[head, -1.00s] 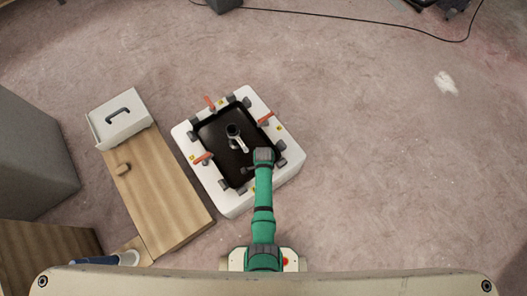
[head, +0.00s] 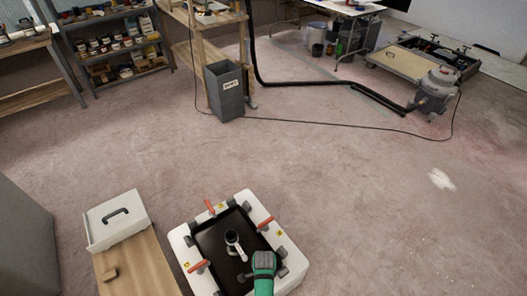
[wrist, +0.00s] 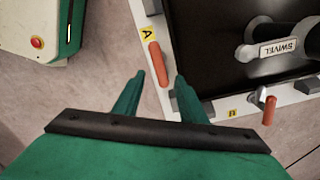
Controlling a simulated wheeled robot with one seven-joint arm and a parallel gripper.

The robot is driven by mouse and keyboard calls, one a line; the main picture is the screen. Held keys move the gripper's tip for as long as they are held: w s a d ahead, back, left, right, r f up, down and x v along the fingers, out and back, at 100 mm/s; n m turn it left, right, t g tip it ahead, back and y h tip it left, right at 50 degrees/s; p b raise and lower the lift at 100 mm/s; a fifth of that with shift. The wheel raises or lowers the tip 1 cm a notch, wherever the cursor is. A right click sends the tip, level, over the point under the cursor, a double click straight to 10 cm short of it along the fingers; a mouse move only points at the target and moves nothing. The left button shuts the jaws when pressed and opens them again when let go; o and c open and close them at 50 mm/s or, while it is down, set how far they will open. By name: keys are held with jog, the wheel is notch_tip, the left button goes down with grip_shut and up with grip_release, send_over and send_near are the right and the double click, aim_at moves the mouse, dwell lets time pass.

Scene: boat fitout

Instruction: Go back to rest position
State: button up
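My green arm reaches in from the bottom of the head view, and my gripper (head: 264,262) is over the near right edge of a white fixture (head: 283,238). In the wrist view this fitting's tag (wrist: 279,47) reads "SWIVEL". Orange clamp handles (head: 265,223) line the frame.
A wooden bench (head: 135,262) with a white handled box (head: 116,218) stands left of the fixture. A grey bin (head: 225,90), a cable and a vacuum (head: 435,92) are farther back. Shelves (head: 110,45) stand at the back left. The carpet right of the fixture is clear.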

jog(key=s+r+n+t, duration=0.7)
jog(key=s, duration=0.6)
jog(key=s+r+n+t, duration=0.2)
jog(key=s+r+n, duration=0.1)
jog(key=r, duration=0.7)
jog(key=s+r+n+t, duration=0.2)
jog(key=s+r+t, duration=0.1)
jog(key=r, duration=0.8)
jog(key=s+r+n+t, duration=0.3)
jog(key=s+r, duration=0.1)
jog(key=r, duration=0.7)
jog(key=shift+r+n, duration=0.25)
jog(key=shift+n, duration=0.05)
jog(key=shift+w, duration=0.1)
